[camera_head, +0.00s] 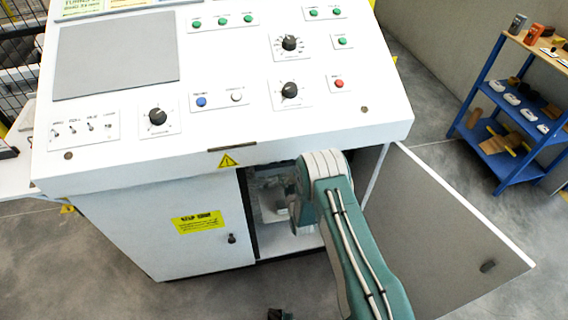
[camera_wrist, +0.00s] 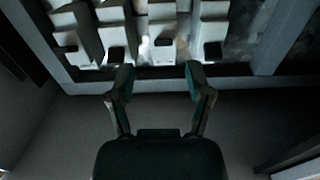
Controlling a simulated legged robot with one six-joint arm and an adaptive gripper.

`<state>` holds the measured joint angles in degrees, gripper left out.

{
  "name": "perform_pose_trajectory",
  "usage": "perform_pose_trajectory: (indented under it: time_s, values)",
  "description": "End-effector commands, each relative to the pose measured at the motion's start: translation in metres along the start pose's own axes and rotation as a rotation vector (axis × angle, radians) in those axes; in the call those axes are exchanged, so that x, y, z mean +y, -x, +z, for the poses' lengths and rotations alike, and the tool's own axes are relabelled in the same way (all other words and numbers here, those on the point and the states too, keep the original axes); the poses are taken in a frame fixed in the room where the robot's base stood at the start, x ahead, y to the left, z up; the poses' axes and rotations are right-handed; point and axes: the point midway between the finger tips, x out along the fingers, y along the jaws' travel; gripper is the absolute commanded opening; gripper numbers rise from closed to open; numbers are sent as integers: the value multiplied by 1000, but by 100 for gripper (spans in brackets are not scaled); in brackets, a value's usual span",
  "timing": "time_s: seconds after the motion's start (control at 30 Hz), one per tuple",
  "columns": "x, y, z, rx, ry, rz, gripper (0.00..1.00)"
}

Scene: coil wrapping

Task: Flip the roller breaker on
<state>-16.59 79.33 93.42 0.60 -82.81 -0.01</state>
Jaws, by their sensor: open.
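A row of several pale breakers (camera_wrist: 150,30) with small switch levers runs across the top of the wrist view, inside the cabinet. No label is readable, so I cannot tell which is the roller breaker. My gripper (camera_wrist: 157,72) is open and empty. Its two fingers point at the row, with the tips just below the middle breakers in the picture; I cannot tell whether they touch. In the head view my arm reaches into the open cabinet (camera_head: 290,240), and the fingers are hidden.
The white control console (camera_head: 215,135) with knobs and buttons overhangs the cabinet opening. A closed left door (camera_head: 195,245) bears a yellow label. The right door (camera_head: 440,230) stands open beside my arm. A blue shelf (camera_head: 510,110) stands at the far right.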

Motion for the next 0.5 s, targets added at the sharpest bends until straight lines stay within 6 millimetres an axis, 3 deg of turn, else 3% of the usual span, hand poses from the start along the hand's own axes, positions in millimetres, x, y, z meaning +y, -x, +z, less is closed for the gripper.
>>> perform_pose_trajectory:
  time_s: [0.2,0.5]
  values:
    - [-2,-37,0,2,2,-1,66]
    - [-1,-60,0,0,0,-1,66]
